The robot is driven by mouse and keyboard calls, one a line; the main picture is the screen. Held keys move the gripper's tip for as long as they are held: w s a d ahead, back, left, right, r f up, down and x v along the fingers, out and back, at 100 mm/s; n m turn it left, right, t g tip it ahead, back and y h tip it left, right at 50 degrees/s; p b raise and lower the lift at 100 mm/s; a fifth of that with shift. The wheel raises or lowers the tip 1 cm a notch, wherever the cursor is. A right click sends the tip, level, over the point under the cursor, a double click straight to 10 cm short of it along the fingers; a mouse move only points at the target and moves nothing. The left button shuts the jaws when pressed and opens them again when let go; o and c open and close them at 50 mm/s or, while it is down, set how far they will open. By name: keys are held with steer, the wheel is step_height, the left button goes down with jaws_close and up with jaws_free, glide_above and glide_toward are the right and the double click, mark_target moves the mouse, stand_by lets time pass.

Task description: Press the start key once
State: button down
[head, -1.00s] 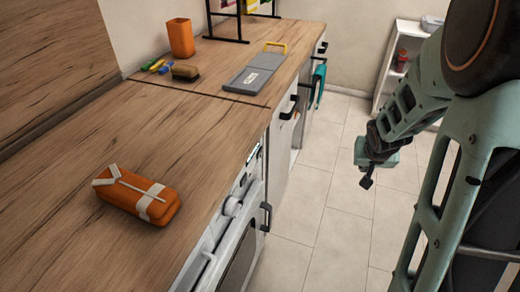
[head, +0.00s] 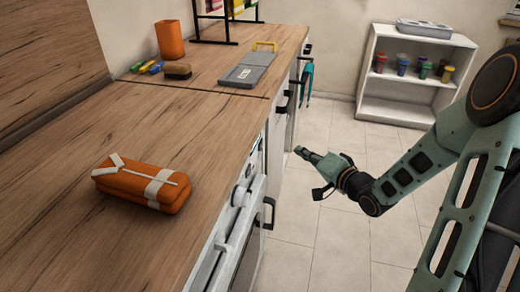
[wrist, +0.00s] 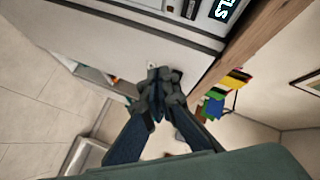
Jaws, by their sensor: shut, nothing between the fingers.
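My gripper (head: 301,151) is shut and empty, held over the floor to the right of the counter front, pointing left toward it. In the wrist view the closed fingers (wrist: 160,78) lie in front of a white front panel (wrist: 100,30); I cannot tell whether they touch it. A dark display with white characters (wrist: 225,9) and part of a control strip (wrist: 185,8) show at the top edge of the wrist view. In the head view the appliance's control front (head: 237,196) is seen steeply from above. I cannot make out which part is the start key.
An orange pouch with white straps (head: 143,184) lies on the wooden counter (head: 60,235). A dark handle (head: 269,212) juts from the appliance. A white shelf (head: 390,105) stands beyond open floor.

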mark_target(261, 145)
steer(key=shift+a, duration=0.15)
steer(key=w+a+b, duration=0.1)
steer(key=a+b, duration=0.2)
steer(key=a, duration=0.5)
steer(key=shift+w+a, duration=0.25)
steer(key=shift+w, duration=0.05)
steer(key=shift+a, duration=0.1)
stand_by(1.4)
steer(key=shift+w+a, duration=0.1)
steer(key=shift+a, duration=0.2)
steer(key=shift+a, duration=0.4)
stand_by(0.8)
steer(key=shift+d+r, duration=0.1)
steer(key=shift+d, duration=0.7)
